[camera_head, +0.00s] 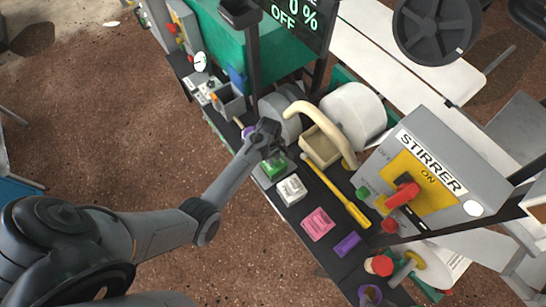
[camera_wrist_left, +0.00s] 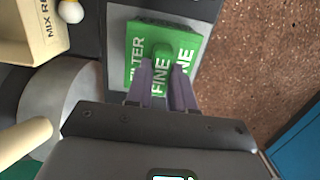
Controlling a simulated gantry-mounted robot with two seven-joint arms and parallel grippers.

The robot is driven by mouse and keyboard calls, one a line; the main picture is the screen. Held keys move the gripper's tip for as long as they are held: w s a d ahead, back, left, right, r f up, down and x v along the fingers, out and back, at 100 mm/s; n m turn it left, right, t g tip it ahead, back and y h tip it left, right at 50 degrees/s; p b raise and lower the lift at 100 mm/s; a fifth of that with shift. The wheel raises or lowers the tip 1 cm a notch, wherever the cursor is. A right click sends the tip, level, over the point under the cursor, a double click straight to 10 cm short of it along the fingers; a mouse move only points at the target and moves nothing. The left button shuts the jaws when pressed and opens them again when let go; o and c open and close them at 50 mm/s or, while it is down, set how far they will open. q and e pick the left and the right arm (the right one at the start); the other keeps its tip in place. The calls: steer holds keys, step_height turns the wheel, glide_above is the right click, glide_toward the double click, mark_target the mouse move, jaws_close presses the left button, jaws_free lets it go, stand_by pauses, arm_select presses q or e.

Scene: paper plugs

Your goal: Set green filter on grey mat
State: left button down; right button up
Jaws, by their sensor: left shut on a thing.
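The green filter (camera_head: 274,167) is a flat block with a raised knob and white lettering reading "FILTER FINE". In the left wrist view the green filter (camera_wrist_left: 140,42) lies over the grey mat (camera_wrist_left: 117,22), whose border shows around it. I cannot tell whether the filter touches the mat. My left gripper (camera_wrist_left: 163,70) is shut on the filter's knob, with a purple-grey finger on each side. In the head view my left gripper (camera_head: 271,150) is just above the filter and hides part of it. My right gripper is not in view.
On the dark bench, a white block (camera_head: 291,189), a pink block (camera_head: 318,224) and a purple block (camera_head: 347,244) lie in a row. A yellow tool (camera_head: 340,195), a beige box (camera_head: 321,146), a curved tan pipe (camera_head: 325,122) and the stirrer box (camera_head: 430,170) stand close by.

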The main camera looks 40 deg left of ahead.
arm_select(q)
steer(key=c, duration=1)
jaws_free()
steer(key=shift+f, duration=0.15)
step_height(320, 180, up, 12)
steer(key=a+p, duration=0.1)
steer(key=p, duration=0.4)
steer(key=s+d+r+m+t, duration=0.1)
steer(key=s+d+r+m, duration=0.1)
steer(key=s+r+m, duration=0.2)
steer(key=s+d+r+m+t, duration=0.1)
steer(key=s+d+r+m, duration=0.2)
steer(key=s+m, duration=0.4)
steer(key=s+d+r+m+t+y, duration=0.1)
steer(key=s+d+r+m, duration=0.2)
steer(key=s, duration=0.8)
step_height(320, 180, up, 3)
steer(key=shift+s+f+m+t, duration=0.15)
steer(key=shift+m+t, duration=0.25)
steer(key=shift+m, duration=1.2)
